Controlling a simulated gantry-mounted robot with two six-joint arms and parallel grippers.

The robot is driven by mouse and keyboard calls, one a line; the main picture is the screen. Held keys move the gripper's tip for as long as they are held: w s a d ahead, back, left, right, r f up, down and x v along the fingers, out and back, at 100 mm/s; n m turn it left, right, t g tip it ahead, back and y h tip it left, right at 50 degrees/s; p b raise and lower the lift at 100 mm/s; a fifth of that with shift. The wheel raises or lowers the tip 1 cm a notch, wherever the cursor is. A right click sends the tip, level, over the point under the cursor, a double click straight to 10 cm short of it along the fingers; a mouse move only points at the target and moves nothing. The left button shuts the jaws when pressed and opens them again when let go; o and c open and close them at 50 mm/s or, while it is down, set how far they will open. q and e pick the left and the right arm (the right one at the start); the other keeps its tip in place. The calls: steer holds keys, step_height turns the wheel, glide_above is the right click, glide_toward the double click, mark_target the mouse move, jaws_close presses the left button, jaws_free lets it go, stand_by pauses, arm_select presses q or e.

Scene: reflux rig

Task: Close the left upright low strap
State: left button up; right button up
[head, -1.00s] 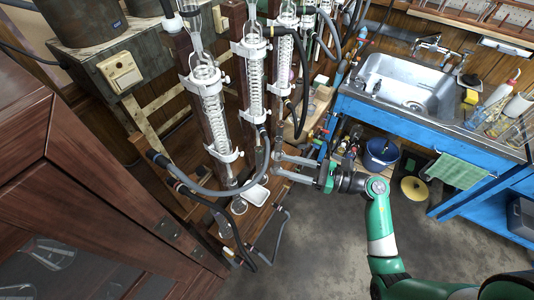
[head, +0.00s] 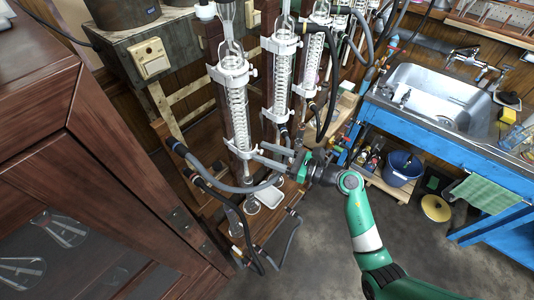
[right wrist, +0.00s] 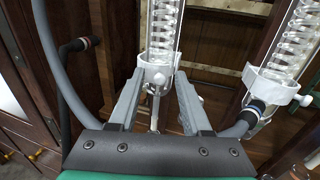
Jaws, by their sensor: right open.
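The left upright (head: 212,95) is a dark post carrying a glass condenser with a coiled inner tube. Its low strap (head: 243,152) is a white collar around the condenser's lower end. It also shows in the right wrist view (right wrist: 155,74), with a small pale knob on its front. I cannot tell whether the strap is open or shut. My right gripper (head: 258,153) is open, its fingers pointing left at the low strap. In the right wrist view its grey fingertips (right wrist: 159,84) lie either side of the strap, with nothing visibly gripped. My left gripper is not in view.
More strapped condensers (head: 281,75) stand just right. A grey hose (head: 215,184) loops below my fingers. A wooden cabinet (head: 100,150) fills the left side. A blue sink bench (head: 420,135) stands right, with open floor in front.

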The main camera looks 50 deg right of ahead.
jaws_close()
steer(key=shift+d+f, duration=0.1)
steer(key=w+n+g+y+b, duration=0.1)
steer(key=n+y+b, duration=0.1)
steer(key=b, duration=0.2)
steer(key=w+d+n+g+y+b, duration=0.1)
steer(key=n+g+y+b, duration=0.1)
steer(key=b, duration=0.3)
steer(key=w+d+n+g+y+b, duration=0.1)
steer(key=n+g+y+b, duration=0.1)
steer(key=y+b, duration=0.2)
steer(key=shift+w+d+b, duration=0.15)
steer(key=shift+b, duration=0.4)
